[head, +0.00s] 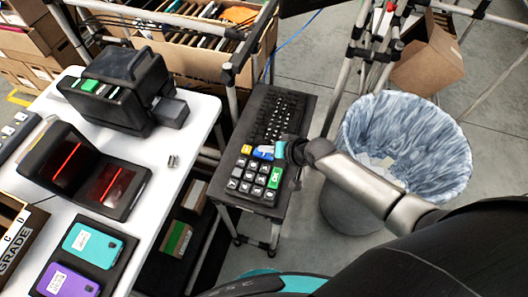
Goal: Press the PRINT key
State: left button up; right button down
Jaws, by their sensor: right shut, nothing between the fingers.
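A black keypad (237,185) with several light keys lies at the near end of a narrow dark stand. It has a yellow key (246,149), a blue key (264,152) and a tall green key marked OK (275,177). I cannot read a PRINT label on any key. My right arm comes in from the right, and its right gripper (287,151) is shut and empty at the keypad's upper right corner, close to the blue key. It hides that corner, and I cannot tell whether it touches a key. My left gripper is not in view.
A black keyboard (277,115) lies behind the keypad. A white table (160,185) at left holds a black printer (122,88), a scanner with red lines (85,170) and two phones in a tray. A lined bin (405,135) stands right, under my arm.

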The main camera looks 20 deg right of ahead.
aim_at(267, 156)
jog(key=shift+f, duration=0.4)
jog(key=shift+f+b, duration=0.4)
jog(key=shift+b, duration=0.1)
dwell(0.4)
jog(key=shift+r, duration=0.1)
jog(key=shift+r+p, duration=0.7)
jog(key=shift+p, duration=0.2)
notch_tip(267, 156, up, 5)
jog(key=p, duration=0.5)
jog(key=shift+r, duration=0.1)
dwell(0.5)
